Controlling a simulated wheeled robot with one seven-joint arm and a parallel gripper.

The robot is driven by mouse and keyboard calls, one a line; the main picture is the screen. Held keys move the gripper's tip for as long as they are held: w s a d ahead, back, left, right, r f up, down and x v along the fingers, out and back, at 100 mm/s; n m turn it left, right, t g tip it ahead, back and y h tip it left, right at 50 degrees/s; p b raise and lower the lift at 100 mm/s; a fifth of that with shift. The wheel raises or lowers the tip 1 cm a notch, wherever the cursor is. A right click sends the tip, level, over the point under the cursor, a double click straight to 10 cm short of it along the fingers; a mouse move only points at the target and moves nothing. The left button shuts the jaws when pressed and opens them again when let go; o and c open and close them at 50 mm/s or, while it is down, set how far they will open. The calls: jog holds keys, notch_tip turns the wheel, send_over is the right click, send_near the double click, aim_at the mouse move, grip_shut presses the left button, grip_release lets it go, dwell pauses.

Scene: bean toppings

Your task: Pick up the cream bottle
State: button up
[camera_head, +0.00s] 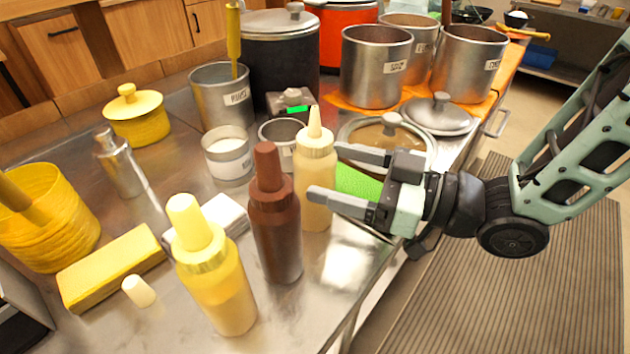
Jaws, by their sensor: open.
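The cream bottle (313,170), pale with a pointed nozzle, stands upright on the steel counter near its right edge. My gripper (324,172) reaches in from the right with its two fingers apart. The nearer finger crosses in front of the bottle's lower body. The farther finger's tip is at the bottle's right side, seemingly a little behind it. I cannot tell whether either finger touches the bottle.
A brown bottle (274,220) stands just left of the cream bottle, and a yellow bottle (215,270) stands nearer the front. A green cloth (358,183) lies behind the fingers. A white tin (228,157) and several steel pots (376,68) stand farther back.

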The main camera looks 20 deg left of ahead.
aim_at(312, 109)
jog(key=a, duration=0.4)
jog(key=shift+w+a+f, duration=0.2)
jog(key=shift+f, duration=0.15)
jog(key=shift+c, duration=0.4)
jog(key=c, duration=0.7)
notch_tip(312, 109, up, 10)
jog(key=shift+r+p, duration=0.1)
jog(key=shift+p, duration=0.6)
jog(key=shift+o, duration=0.4)
